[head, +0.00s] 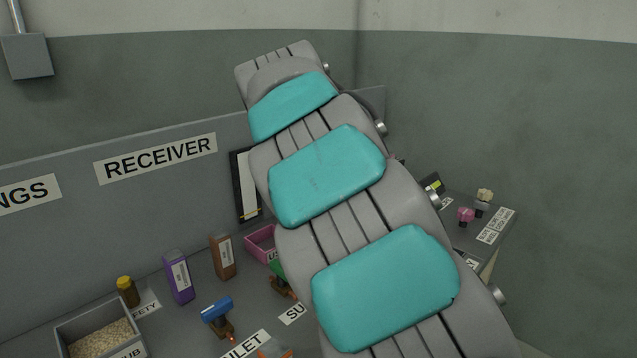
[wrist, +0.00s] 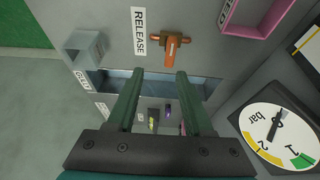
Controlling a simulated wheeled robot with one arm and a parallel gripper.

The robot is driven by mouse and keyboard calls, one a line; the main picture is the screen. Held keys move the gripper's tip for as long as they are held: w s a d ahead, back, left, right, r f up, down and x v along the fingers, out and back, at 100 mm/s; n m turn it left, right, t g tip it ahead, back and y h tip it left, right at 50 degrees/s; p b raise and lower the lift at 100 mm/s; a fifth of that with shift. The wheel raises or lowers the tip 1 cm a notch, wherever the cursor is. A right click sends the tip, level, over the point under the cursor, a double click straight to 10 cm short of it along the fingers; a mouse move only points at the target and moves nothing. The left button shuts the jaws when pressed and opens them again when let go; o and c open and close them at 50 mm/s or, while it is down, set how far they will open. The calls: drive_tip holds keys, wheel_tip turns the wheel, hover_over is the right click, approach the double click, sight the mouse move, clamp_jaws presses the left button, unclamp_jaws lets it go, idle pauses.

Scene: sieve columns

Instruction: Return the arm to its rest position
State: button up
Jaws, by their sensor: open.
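My arm (head: 335,190), grey with teal pads, rises through the middle of the head view and hides part of the bench behind it. My gripper is not visible in the head view. In the wrist view my gripper (wrist: 158,73) has its two dark green fingers apart with nothing held between them. The fingers point toward a dark slot in a grey panel. An orange-brown handle (wrist: 172,45) is just beyond the fingertips, beside a RELEASE label (wrist: 138,31). I cannot tell how far the fingertips are from the panel.
A dial gauge (wrist: 277,133) lies right of the gripper, below a pink tray (wrist: 232,30). A grey square tube (wrist: 84,47) is at left. On the bench are a bin of grains (head: 62,330), a purple box (head: 179,277), a brown box (head: 222,257) and a blue-topped valve (head: 217,312).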

drive_tip(key=s+d+f, duration=0.1)
drive_tip(key=s+d, duration=0.3)
drive_tip(key=s, duration=0.1)
drive_tip(key=s+d+f+n+g, duration=0.1)
drive_tip(key=s+d+f, duration=0.1)
drive_tip(key=s+d, duration=0.3)
drive_tip(key=s+d+f+n+g+y, duration=0.1)
drive_tip(key=s+d, duration=0.3)
drive_tip(key=s, duration=0.2)
drive_tip(key=shift+s+d+f, duration=0.15)
drive_tip(key=shift+d+f, duration=0.1)
drive_tip(key=shift+f, duration=0.1)
drive_tip(key=s+f+n+g+y, duration=0.1)
drive_tip(key=s+f+n, duration=0.2)
drive_tip(key=s+f, duration=0.3)
drive_tip(key=s+f+n+g+y, duration=0.1)
drive_tip(key=s+f+n, duration=0.3)
drive_tip(key=s, duration=1.1)
wheel_tip(320, 180, down, 2)
drive_tip(key=shift+s+a+f+g, duration=0.15)
drive_tip(key=shift+s+f+g, duration=0.05)
drive_tip(key=shift+s+g, duration=0.2)
drive_tip(key=shift+o, duration=0.3)
